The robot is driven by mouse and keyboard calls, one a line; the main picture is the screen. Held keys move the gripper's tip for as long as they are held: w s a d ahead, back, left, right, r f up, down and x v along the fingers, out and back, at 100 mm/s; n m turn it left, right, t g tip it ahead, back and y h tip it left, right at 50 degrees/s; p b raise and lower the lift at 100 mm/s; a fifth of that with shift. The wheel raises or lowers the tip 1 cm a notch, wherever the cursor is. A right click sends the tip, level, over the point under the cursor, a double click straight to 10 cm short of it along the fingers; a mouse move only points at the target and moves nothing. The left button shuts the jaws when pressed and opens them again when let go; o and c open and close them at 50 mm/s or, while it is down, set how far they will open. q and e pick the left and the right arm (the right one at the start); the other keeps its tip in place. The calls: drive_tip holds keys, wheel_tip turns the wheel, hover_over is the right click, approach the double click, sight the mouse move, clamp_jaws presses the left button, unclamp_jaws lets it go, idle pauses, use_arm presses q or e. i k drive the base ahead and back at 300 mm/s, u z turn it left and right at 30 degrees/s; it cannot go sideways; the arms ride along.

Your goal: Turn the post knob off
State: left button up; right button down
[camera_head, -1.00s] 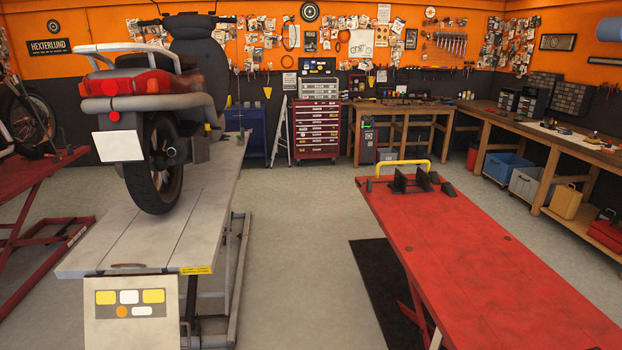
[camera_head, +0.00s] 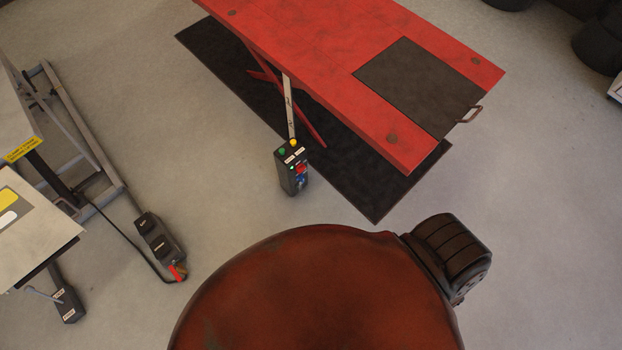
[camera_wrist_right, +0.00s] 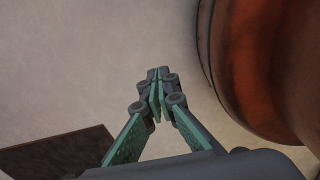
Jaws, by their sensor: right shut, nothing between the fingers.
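A dark control box (camera_head: 291,172) stands at the foot of a pale post beside the red lift in the head view. Green and yellow buttons are on its top. A red part and a blue part (camera_head: 301,182) are on its front; the blue part may be the knob, but its setting is too small to read. My right gripper (camera_wrist_right: 158,76) is shut and empty over bare floor in the right wrist view. No control box shows in that view. The right gripper is outside the head view, and my left gripper is in neither view.
The red lift table (camera_head: 330,45) stands over a black mat (camera_head: 375,205) behind the box. A grey lift (camera_head: 85,135) and a dark pedal unit (camera_head: 158,238) with a cable are on the left. Floor around the box's front and left is clear.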

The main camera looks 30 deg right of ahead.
sight(301, 167)
drive_tip(key=z, duration=0.9)
drive_tip(key=k, duration=0.8)
drive_tip(key=u, duration=1.1)
